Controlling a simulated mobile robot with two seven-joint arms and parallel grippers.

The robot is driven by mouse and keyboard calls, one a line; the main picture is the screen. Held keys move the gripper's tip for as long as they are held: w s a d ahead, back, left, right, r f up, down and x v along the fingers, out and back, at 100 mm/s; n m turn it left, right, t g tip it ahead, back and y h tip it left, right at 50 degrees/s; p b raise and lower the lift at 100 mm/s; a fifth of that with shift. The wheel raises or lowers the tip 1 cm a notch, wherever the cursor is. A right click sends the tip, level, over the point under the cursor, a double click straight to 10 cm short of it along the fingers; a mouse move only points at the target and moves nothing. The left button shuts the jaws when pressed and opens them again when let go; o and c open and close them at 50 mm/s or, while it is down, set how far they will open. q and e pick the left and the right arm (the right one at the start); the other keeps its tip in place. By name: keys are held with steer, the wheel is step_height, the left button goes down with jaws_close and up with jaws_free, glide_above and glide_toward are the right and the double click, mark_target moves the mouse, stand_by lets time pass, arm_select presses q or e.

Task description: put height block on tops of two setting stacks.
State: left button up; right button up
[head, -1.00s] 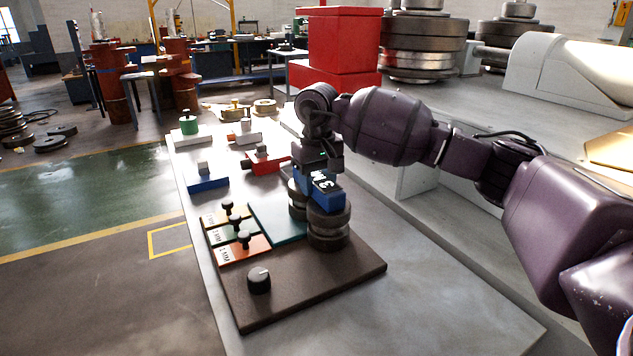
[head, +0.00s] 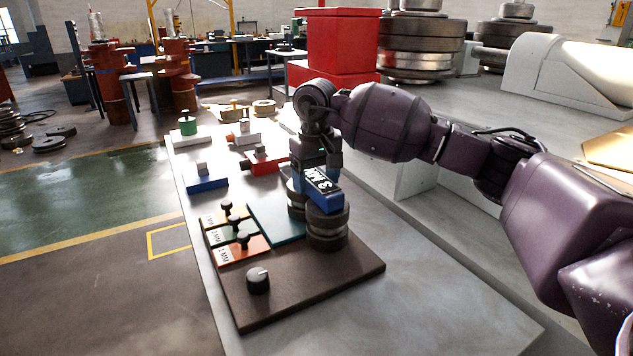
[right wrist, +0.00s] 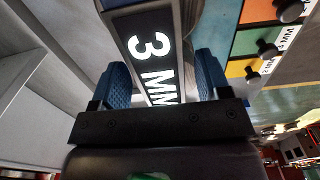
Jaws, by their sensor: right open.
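The height block (head: 322,188), blue with a black face marked 3 MM, lies across the tops of the two setting stacks. The near setting stack (head: 327,232) is a round dark and metal pile. The far setting stack (head: 296,203) is partly hidden by the block and gripper. My right gripper (head: 311,176) is at the far end of the block. In the right wrist view the block (right wrist: 150,55) lies between its two blue fingers, which are open. Whether a finger touches the block is not clear. My left gripper is not in view.
The stacks stand on a dark base plate (head: 300,285) with a black knob (head: 258,281). Orange, green and other labelled plates with knobs (head: 242,240) lie left of them. A blue block (head: 207,183) and a red one (head: 265,163) stand farther back.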

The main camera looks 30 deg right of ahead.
mark_target(316, 179)
step_height(316, 179, up, 11)
steer(key=shift+r+p, duration=0.15)
steer(key=shift+p, duration=0.3)
steer(key=shift+r, duration=0.1)
